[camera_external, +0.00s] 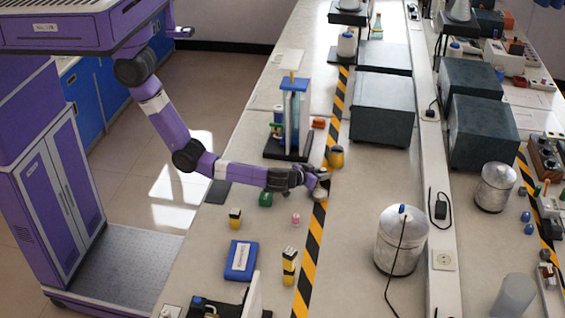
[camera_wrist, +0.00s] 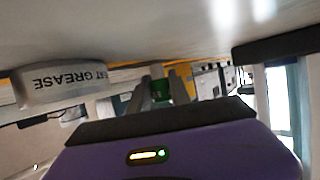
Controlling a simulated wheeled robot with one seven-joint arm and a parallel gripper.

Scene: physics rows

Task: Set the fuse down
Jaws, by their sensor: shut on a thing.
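My gripper (camera_external: 318,174) is stretched low over the bench beside the black and yellow striped tape. In the wrist view, my gripper (camera_wrist: 159,92) has its two fingers on either side of a small green piece (camera_wrist: 161,89), which I take to be the fuse. It is held between them close to the bench top, which is at the top of this picture. I cannot tell whether it touches the bench. In the external view the held piece is hidden or too small to make out.
A white grease tub (camera_external: 320,194) stands right beside my gripper; its label shows in the wrist view (camera_wrist: 65,85). A yellow-and-dark piece (camera_external: 336,157) stands behind.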

